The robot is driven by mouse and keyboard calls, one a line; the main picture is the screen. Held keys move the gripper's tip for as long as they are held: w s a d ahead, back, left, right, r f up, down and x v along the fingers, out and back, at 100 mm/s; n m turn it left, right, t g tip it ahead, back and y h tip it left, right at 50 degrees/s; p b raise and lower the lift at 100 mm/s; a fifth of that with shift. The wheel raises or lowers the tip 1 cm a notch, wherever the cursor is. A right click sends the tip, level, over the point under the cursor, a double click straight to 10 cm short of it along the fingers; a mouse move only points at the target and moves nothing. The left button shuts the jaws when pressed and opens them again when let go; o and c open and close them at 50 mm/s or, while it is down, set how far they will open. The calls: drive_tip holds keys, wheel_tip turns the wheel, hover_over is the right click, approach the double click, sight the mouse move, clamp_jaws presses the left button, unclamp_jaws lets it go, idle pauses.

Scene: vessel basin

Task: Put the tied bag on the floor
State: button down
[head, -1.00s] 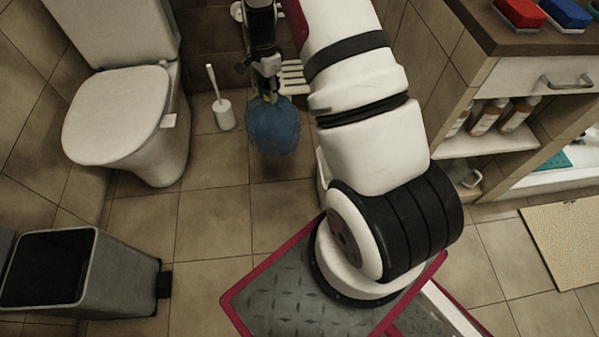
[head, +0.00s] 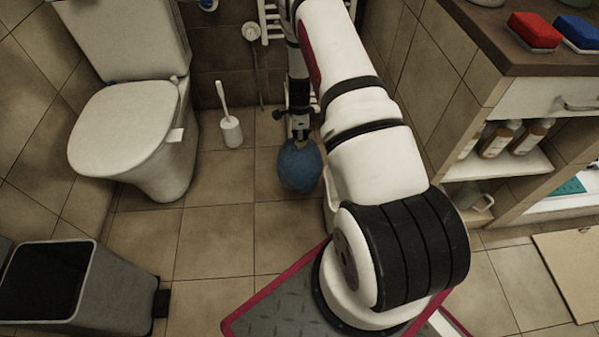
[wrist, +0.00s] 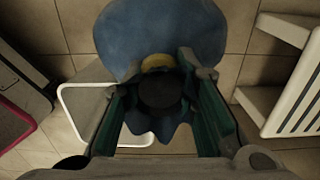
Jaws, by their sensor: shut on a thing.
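The tied bag (head: 299,167) is blue and round, with a gathered neck and a yellowish tie. In the head view it hangs below my gripper (head: 300,132), between the toilet brush and my arm. In the wrist view the bag (wrist: 160,35) fills the top middle. My gripper (wrist: 160,110) is shut on its neck, with green-lined fingers on both sides and the loose end of the bag between them. Whether the bag's underside touches the floor (head: 220,225) cannot be told.
A toilet (head: 130,130) and a toilet brush (head: 231,130) stand left of the bag. An open grey bin (head: 110,285) is at the lower left. A white rack (wrist: 295,75) is close to the gripper at the right. A shelf unit (head: 500,170) stands right. Floor tiles in the middle are clear.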

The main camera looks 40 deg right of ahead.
wheel_tip(320, 180, down, 18)
drive_tip(key=b, duration=0.5)
drive_tip(key=shift+r, duration=0.1)
drive_tip(key=shift+f+b, duration=0.2)
drive_tip(key=shift+b, duration=0.2)
drive_tip(key=c, duration=1.3)
unclamp_jaws()
